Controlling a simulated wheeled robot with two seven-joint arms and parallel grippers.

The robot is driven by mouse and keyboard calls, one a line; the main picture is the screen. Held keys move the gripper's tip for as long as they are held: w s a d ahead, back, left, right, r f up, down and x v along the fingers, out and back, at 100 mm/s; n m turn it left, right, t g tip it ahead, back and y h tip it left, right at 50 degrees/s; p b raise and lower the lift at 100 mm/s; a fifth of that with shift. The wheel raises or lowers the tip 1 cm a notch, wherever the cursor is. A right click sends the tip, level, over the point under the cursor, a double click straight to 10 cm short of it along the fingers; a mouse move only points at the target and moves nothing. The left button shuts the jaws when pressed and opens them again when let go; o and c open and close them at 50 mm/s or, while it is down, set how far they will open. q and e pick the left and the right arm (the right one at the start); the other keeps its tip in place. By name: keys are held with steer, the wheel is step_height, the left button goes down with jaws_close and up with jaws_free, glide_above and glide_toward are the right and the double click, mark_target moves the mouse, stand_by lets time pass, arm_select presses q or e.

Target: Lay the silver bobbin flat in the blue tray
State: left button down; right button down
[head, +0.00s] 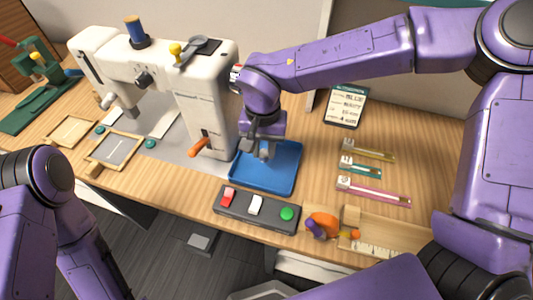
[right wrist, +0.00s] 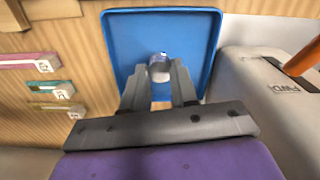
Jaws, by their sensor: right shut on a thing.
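The blue tray (head: 270,181) lies on the table to the right of the sewing machine's base. It also shows in the right wrist view (right wrist: 120,35). My right gripper (head: 264,153) is over the back part of the tray. In the right wrist view its fingers (right wrist: 160,82) are shut on the small silver bobbin (right wrist: 160,68), which shows between the fingertips over the tray. I cannot tell whether the bobbin touches the tray floor. In the head view the bobbin is hard to make out at the fingertips. My left arm is at the lower left, its gripper out of view.
The white sewing machine (head: 205,110) with an orange lever (head: 199,147) stands close left of the tray. A grey switch box (head: 257,209) lies in front. Several coloured tools (head: 373,191) and a note board (head: 346,106) lie to the right.

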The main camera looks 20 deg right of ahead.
mark_target(267, 164)
steer(key=w+f, duration=0.1)
steer(key=f, duration=0.1)
steer(key=d+f, duration=0.1)
steer(key=f, duration=0.1)
steer(key=w+f, duration=0.1)
steer(key=f, duration=0.1)
steer(key=shift+w+d+f, duration=0.15)
steer(key=shift+w+d, duration=0.15)
steer(key=shift+f, duration=0.3)
steer(key=shift+f, duration=0.1)
steer(key=c, duration=0.9)
jaws_free()
steer(key=shift+f, duration=0.1)
step_height(267, 164, up, 12)
steer(key=shift+w+r+p, duration=0.1)
steer(key=shift+r+p, duration=0.15)
steer(key=shift+p, duration=0.1)
